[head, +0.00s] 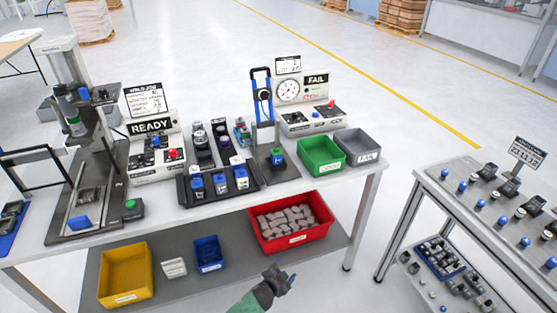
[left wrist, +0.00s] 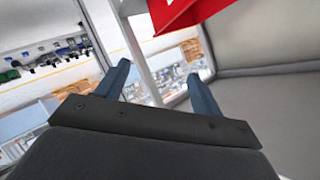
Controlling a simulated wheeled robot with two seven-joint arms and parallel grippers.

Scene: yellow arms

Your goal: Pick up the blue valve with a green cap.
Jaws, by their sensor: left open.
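A small blue part with a green top (head: 277,158), which looks like the blue valve with a green cap, stands upright on the dark fixture under the blue-handled clamp, on the white tabletop. It is too small to make out in detail. My left gripper (head: 284,277) is low at the front, in front of the lower shelf and below the red bin, well apart from the valve. Its two fingers (left wrist: 158,85) are spread and empty in the left wrist view. I cannot make out the valve in that view. My right gripper is not in view.
Blue-topped parts (head: 219,182) sit in a black tray left of the fixture. A green bin (head: 320,154) and grey bin (head: 357,146) stand right of it. A red bin (head: 293,239) of packets is on the lower shelf. The table edge lies between gripper and valve.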

